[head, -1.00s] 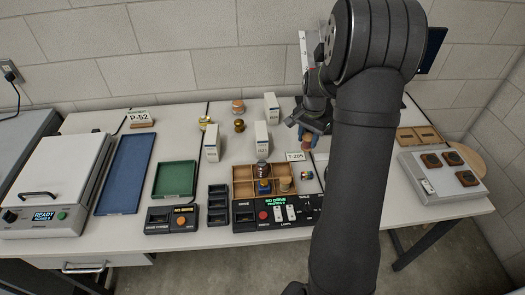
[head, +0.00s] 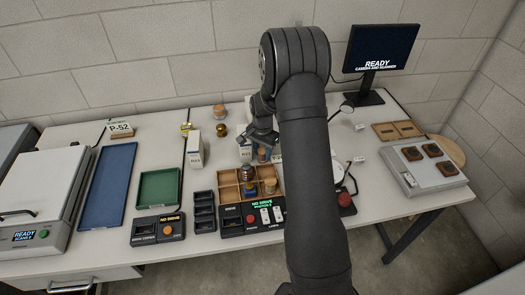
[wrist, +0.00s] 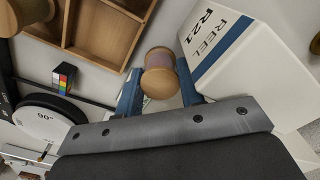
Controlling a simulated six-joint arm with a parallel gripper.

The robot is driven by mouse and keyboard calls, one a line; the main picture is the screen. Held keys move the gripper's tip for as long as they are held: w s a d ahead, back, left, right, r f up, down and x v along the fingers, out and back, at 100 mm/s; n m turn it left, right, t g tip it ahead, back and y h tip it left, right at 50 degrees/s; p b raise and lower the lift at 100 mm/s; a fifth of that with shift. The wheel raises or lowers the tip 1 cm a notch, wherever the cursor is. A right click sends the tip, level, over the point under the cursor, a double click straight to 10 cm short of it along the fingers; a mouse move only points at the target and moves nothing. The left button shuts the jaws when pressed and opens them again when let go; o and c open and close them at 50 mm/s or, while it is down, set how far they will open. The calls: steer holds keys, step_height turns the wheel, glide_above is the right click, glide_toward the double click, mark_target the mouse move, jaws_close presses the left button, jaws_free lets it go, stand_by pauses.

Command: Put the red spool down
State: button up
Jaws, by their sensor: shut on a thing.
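A spool (wrist: 160,75) with pale wooden ends and a dull reddish winding sits between the blue fingers of my gripper (wrist: 160,92) in the wrist view. The jaws are shut on it. The held spool is small and partly hidden there. The tray also shows in the wrist view (wrist: 100,38), apart from the held spool. The box R21 (wrist: 235,60) stands close to the right finger.
A green tray (head: 159,187) lies left. My arm hides the table's middle right.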

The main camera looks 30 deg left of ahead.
mark_target(263, 150)
steer(key=shift+f, duration=0.1)
steer(key=o, duration=0.7)
step_height(263, 150, up, 12)
steer(key=shift+f, duration=0.25)
steer(key=shift+o, duration=1.1)
steer(key=shift+r, duration=0.4)
